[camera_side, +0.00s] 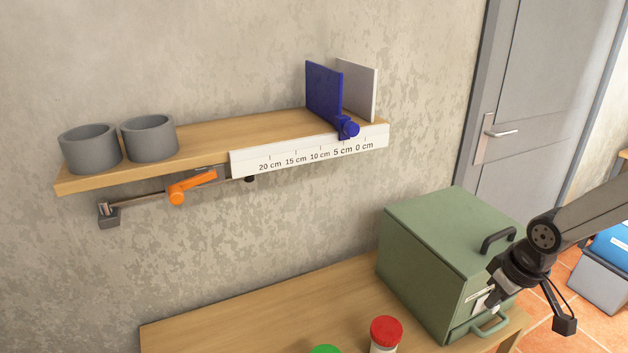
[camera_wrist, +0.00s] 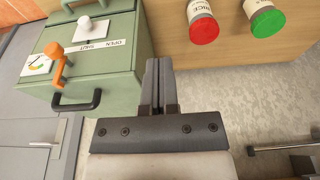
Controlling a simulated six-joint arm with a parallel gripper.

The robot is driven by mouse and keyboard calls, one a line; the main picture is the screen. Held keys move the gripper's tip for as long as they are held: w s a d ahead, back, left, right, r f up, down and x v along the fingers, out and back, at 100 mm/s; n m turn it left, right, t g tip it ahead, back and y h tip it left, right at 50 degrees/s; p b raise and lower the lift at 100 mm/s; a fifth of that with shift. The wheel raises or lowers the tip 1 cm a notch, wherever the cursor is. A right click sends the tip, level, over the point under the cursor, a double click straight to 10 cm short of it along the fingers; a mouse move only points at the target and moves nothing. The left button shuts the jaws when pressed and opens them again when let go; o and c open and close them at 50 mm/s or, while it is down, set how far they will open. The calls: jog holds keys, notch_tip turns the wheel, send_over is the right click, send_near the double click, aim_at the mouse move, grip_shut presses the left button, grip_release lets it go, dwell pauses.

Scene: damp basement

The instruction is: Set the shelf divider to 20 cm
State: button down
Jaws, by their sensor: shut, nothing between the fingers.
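The blue shelf divider (camera_side: 323,92) stands upright on the wooden shelf (camera_side: 235,133), near its right end. Its blue knob (camera_side: 348,129) sits at the front edge, about above the 5 cm mark of the white scale (camera_side: 310,150), which reads 20 cm at left to 0 cm at right. A pale fixed panel (camera_side: 360,90) stands just right of the divider. My gripper (camera_side: 493,296) is shut and empty, low at right in front of the green cabinet, well away from the divider. Its closed fingers (camera_wrist: 160,70) show in the wrist view; the divider does not.
An orange lever (camera_side: 190,188) sits on a rail under the shelf. Two grey pots (camera_side: 120,143) stand on the shelf's left end. The green cabinet (camera_side: 430,250) and jars with red (camera_side: 386,330) and green lids (camera_side: 325,350) stand on the table (camera_side: 250,310). The shelf between pots and divider is clear.

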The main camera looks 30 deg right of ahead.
jog(key=c, duration=0.8)
grip_release()
jog(key=shift+w, duration=0.1)
jog(key=o, duration=0.4)
jog(key=shift+w+a+r, duration=0.15)
jog(key=shift+w+a, duration=0.05)
jog(key=shift+w, duration=0.15)
jog(key=shift+o, duration=0.4)
jog(key=w+a+r+n+t, duration=0.1)
jog(key=w+a+r+t, duration=0.2)
jog(key=w, duration=0.5)
jog(key=shift+a+r+t+y, duration=0.3)
jog(key=shift+t+y, duration=0.1)
jog(key=shift+t, duration=0.2)
jog(key=n+t, duration=0.1)
jog(key=t, duration=1)
send_near(354, 130)
jog(key=w, duration=0.2)
jog(key=w+f, duration=0.1)
jog(key=w, duration=0.1)
jog(key=shift+w+f, duration=0.1)
jog(key=shift+w, duration=0.2)
jog(key=shift+w+a+r+h, duration=0.1)
jog(key=shift+a+r+h, duration=0.05)
jog(key=shift+r+h, duration=0.3)
jog(key=shift+w, duration=0.1)
